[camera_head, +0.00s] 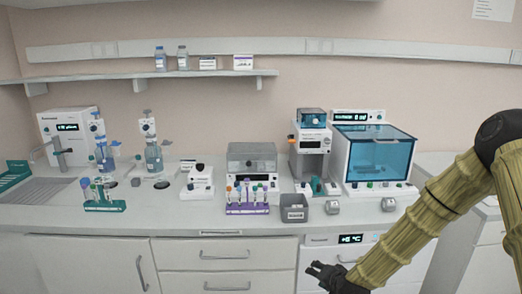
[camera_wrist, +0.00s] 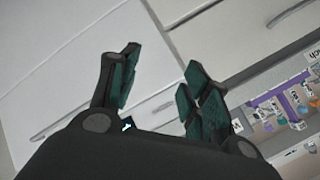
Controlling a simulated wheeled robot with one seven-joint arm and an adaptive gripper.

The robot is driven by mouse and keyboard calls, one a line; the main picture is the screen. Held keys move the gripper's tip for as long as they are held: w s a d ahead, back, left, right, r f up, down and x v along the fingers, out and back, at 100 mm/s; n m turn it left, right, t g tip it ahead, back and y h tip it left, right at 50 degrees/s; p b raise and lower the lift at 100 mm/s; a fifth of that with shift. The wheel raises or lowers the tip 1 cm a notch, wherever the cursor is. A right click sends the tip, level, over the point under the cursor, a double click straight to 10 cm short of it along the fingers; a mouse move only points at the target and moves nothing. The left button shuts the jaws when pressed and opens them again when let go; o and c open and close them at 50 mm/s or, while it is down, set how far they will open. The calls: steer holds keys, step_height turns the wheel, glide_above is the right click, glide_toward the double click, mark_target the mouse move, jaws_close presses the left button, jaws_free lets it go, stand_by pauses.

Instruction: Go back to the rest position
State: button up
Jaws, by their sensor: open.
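My gripper (camera_head: 325,270) is at the lower right in the head view, in front of the cabinet fronts and below the counter's front edge. It is open and empty. My arm comes in from the right, in an olive ribbed cover. No object touches the fingers.
The counter (camera_head: 300,222) carries a purple tube rack (camera_head: 247,208), a green tube rack (camera_head: 104,206), a grey bin (camera_head: 294,208) and a blue-lidded machine (camera_head: 378,155). A wall shelf (camera_head: 140,79) holds bottles and boxes. Drawer handles (camera_head: 225,256) jut from the cabinets.

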steer(key=s+f+n+g+b, duration=0.1)
steer(key=s+f+n+g, duration=0.15)
steer(key=s+f, duration=0.8)
steer(key=s+f+n+g+b, duration=0.1)
steer(key=s+f+g, duration=0.2)
steer(key=s+f, duration=0.75)
steer(key=s+d+f+n+g+h, duration=0.1)
steer(key=s+n+g, duration=0.1)
steer(key=s, duration=1.1)
steer(key=s+d+f+n+g+h+b, duration=0.1)
steer(key=s+d+f+n+g, duration=0.1)
steer(key=s, duration=1.1)
steer(key=shift+s+f+g+b, duration=0.25)
steer(key=shift+s+g+b, duration=0.05)
steer(key=shift+g, duration=0.15)
